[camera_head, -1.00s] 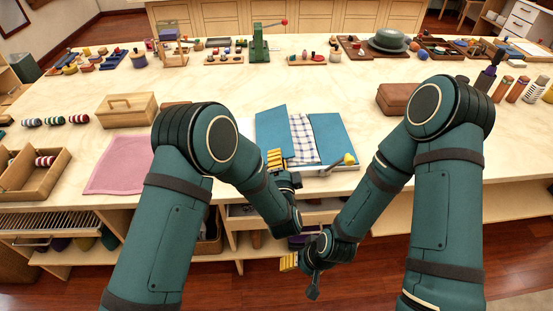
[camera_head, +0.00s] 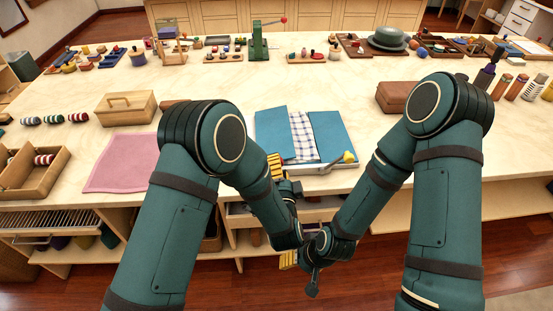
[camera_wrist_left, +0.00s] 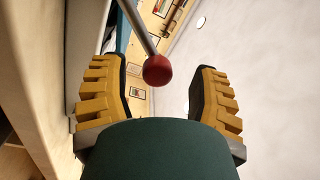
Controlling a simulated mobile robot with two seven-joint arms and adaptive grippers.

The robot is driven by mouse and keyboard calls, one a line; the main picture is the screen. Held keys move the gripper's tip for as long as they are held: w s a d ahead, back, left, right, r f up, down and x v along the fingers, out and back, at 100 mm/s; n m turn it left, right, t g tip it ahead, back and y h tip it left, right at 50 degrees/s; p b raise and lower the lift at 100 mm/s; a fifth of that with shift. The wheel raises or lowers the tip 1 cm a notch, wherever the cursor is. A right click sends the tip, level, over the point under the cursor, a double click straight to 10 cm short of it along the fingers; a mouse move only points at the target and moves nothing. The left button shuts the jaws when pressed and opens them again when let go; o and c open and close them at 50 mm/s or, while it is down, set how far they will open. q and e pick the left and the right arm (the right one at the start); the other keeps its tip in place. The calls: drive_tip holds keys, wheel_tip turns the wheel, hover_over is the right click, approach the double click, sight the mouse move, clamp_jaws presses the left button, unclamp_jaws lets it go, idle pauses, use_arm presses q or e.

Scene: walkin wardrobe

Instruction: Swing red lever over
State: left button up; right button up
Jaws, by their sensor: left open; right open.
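A red ball knob (camera_wrist_left: 157,70) on a grey rod (camera_wrist_left: 138,28) shows in the left wrist view, between the two yellow fingers of my left gripper (camera_wrist_left: 162,82). The fingers are open, with a gap on both sides of the knob. In the head view my left gripper (camera_head: 275,166) is at the front edge of a folding board with blue panels (camera_head: 333,135) and mostly hides the red lever. A yellow-knobbed lever (camera_head: 348,157) stands at the board's front right. My right gripper (camera_head: 288,259) is low in front of the table, open and empty, partly hidden by its wrist.
A checked cloth (camera_head: 303,137) lies on the board. A pink cloth (camera_head: 122,162) and a wooden box (camera_head: 126,109) are to the left, a brown case (camera_head: 396,97) to the right. A green press with a red knob (camera_head: 259,43) stands at the back. Open shelves are under the tabletop.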

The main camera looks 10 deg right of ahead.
use_arm(q)
drive_tip(key=s, duration=0.8)
drive_tip(key=shift+s+a+f, duration=0.15)
drive_tip(key=shift+s+f, duration=0.15)
drive_tip(key=a+f+n+g+h, duration=0.1)
drive_tip(key=a+f+n+g, duration=0.7)
drive_tip(key=f, duration=0.3)
drive_tip(key=s+a+f+n+g+h, duration=0.2)
drive_tip(key=s+a+f+n+g, duration=0.3)
drive_tip(key=s+a+n+g, duration=0.3)
drive_tip(key=s+g, duration=0.1)
drive_tip(key=s, duration=0.3)
drive_tip(key=shift+a+f, duration=0.2)
drive_tip(key=shift+a, duration=0.05)
